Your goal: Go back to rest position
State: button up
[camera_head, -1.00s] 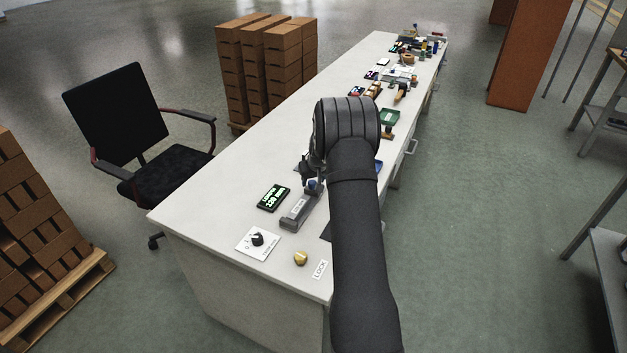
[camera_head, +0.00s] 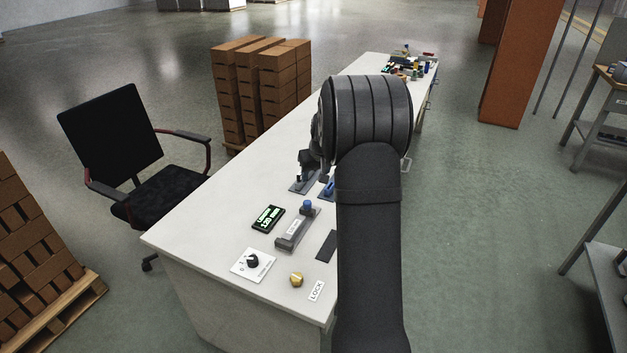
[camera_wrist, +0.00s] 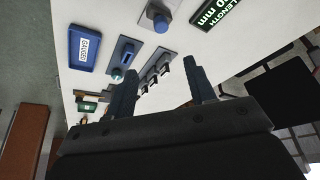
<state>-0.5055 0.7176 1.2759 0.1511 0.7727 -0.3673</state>
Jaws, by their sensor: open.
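My gripper (camera_wrist: 161,68) is open and empty in the wrist view, its two dark fingers apart above the white bench. In the head view my arm hides most of it. A grey slider with a blue knob (camera_head: 307,206) is on the bench's near part, apart from my gripper. The blue knob also shows in the wrist view (camera_wrist: 160,20). A green-lit length display (camera_head: 268,219) lies left of the slider; its digits are hard to read.
The white bench (camera_head: 215,200) holds a dial plate (camera_head: 253,263), a yellow knob (camera_head: 297,279), a LOCK label (camera_head: 316,291) and a blue gauge plate (camera_wrist: 88,48). A black chair (camera_head: 125,150) and stacked boxes (camera_head: 262,85) stand to the left. Open floor lies right of the bench.

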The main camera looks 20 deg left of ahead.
aim_at(308, 201)
jog(key=shift+r, duration=0.2)
jog(key=shift+f, duration=0.1)
jog(key=x, duration=1.7)
jog(key=shift+f, duration=0.15)
